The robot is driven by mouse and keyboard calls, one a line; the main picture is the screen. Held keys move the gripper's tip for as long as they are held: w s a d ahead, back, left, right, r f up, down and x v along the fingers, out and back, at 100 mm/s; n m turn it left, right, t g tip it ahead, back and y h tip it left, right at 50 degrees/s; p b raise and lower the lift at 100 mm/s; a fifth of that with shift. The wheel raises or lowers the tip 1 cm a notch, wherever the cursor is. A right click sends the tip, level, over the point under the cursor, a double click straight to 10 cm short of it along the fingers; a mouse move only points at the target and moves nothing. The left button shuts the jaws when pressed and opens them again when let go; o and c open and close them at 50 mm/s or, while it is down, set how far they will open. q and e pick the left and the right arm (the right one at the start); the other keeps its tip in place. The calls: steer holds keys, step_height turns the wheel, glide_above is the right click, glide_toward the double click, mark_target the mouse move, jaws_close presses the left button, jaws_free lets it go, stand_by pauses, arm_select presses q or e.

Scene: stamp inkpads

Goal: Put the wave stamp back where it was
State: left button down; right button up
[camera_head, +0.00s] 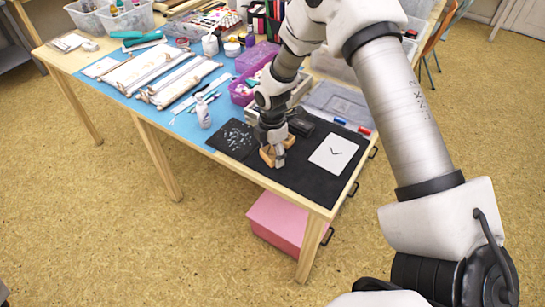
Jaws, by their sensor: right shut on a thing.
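My right gripper (276,150) reaches down over the dark mat (300,182) at the near right end of the table. It is shut on a small wooden stamp (266,157), which is mostly hidden by the fingers. I cannot tell whether the stamp touches the mat or which design it bears. A white card (333,153) with a dark check-like mark lies on the mat to the right of the gripper. A black object, possibly an inkpad (301,126), sits just behind the gripper. My left gripper is not in view.
A dark speckled sheet (232,138) lies left of the gripper, with a white bottle (203,113) beyond it. Purple baskets (243,92) and a grey tray (338,103) stand behind. The mat's front strip is clear. A pink box (283,222) is below the table.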

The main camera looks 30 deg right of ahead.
mark_target(273, 158)
steer(key=shift+w+d+f, duration=0.2)
steer(key=shift+w+f, duration=0.05)
step_height(273, 158, down, 2)
steer(key=shift+s+f+p, duration=0.15)
steer(key=shift+f+p, duration=0.1)
steer(key=shift+p, duration=0.1)
steer(key=shift+f, duration=0.3)
steer(key=shift+f, duration=0.1)
steer(key=o, duration=1.1)
steer(key=shift+c, duration=0.2)
step_height(273, 158, up, 12)
steer(key=shift+a+r+b, duration=0.1)
steer(key=shift+r+b, duration=0.1)
steer(key=shift+b, duration=0.35)
